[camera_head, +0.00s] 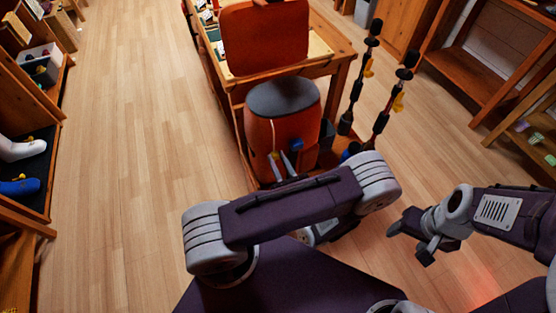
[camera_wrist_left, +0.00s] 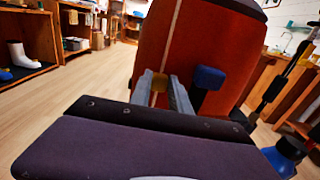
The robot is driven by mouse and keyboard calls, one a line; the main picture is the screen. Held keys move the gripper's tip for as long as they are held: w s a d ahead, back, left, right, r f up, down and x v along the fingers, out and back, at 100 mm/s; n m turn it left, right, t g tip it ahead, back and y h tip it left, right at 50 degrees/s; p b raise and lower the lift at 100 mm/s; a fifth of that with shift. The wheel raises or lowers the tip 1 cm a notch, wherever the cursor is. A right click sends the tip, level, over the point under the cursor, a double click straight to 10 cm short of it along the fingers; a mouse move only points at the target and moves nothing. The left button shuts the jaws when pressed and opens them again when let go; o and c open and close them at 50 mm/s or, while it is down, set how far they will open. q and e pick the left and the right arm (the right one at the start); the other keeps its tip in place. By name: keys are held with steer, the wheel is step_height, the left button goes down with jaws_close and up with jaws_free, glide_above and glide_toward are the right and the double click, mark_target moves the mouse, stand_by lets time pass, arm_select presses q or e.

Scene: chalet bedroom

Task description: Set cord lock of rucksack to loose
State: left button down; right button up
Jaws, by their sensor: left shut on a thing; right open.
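The orange rucksack (camera_head: 259,135) with a dark grey top stands upright in front of the wooden desk; it fills the middle of the left wrist view (camera_wrist_left: 235,40). A pale cord runs down its front to a small yellow piece (camera_wrist_left: 159,82), which looks like the cord lock. My left gripper (camera_head: 281,158) reaches the rucksack's lower front, its two fingers (camera_wrist_left: 161,87) on either side of the yellow piece, shut on it. A blue piece (camera_wrist_left: 209,77) sits just right of the fingers. The lock's setting cannot be read. My right gripper (camera_head: 408,242) is open and empty above the floor.
Behind the rucksack are an orange chair back (camera_head: 265,40) and the desk (camera_head: 320,62). Two dark poles with yellow parts (camera_head: 381,120) stand close on its right. Shelving with boots (camera_head: 22,148) lines the left, and wooden shelves the right. The floor (camera_head: 125,150) at left is clear.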

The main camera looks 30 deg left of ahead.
stand_by(0.3)
arm_select(q)
step_height(320, 180, down, 5)
steer(key=b, duration=0.2)
steer(key=shift+r+b, duration=0.2)
steer(key=shift+b, duration=0.2)
steer(key=c, duration=1.2)
jaws_free()
